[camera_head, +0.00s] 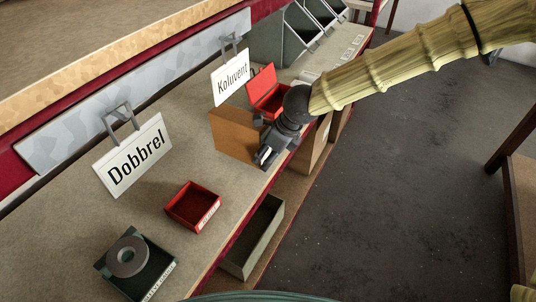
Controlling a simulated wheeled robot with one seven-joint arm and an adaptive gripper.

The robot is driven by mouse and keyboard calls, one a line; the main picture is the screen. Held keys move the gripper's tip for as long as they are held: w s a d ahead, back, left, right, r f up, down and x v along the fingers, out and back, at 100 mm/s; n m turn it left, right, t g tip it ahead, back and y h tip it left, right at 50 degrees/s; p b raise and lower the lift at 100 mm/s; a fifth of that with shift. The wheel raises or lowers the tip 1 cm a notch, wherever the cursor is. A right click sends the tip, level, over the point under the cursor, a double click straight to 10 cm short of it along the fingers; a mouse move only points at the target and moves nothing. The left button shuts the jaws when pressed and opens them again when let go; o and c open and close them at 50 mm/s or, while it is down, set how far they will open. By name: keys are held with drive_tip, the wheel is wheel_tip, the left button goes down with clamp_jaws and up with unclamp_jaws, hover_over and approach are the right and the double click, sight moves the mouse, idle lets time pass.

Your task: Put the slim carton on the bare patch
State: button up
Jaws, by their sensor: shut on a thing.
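The slim carton, a plain brown box (233,138), stands upright on the grey-beige counter (225,234) or just above it; I cannot tell which. My gripper (266,157) is at the carton's right end, near the counter's front edge, and is shut on it. The fingers and wrist hide part of that end. Bare stretches of counter show around the red tray and left of the carton; no marked patch stands out.
An open red box (266,92) stands behind my gripper. A red tray (193,206) and a dark green tray with a grey ring (127,256) sit nearer. Signs "Dobbrel" (134,156) and "Koluvent" (231,77) stand along the back. A grey bin (254,237) is below the front edge.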

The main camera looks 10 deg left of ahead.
drive_tip(key=shift+w+a, duration=0.2)
drive_tip(key=shift+w, duration=0.3)
drive_tip(key=shift+w+a, duration=0.2)
drive_tip(key=shift+w, duration=0.25)
wheel_tip(320, 180, down, 4)
drive_tip(key=shift+r, duration=0.25)
drive_tip(key=o, duration=1.3)
drive_tip(key=shift+f, duration=0.1)
drive_tip(key=shift+o, duration=0.2)
drive_tip(key=v, duration=1.2)
drive_tip(key=shift+p, duration=0.35)
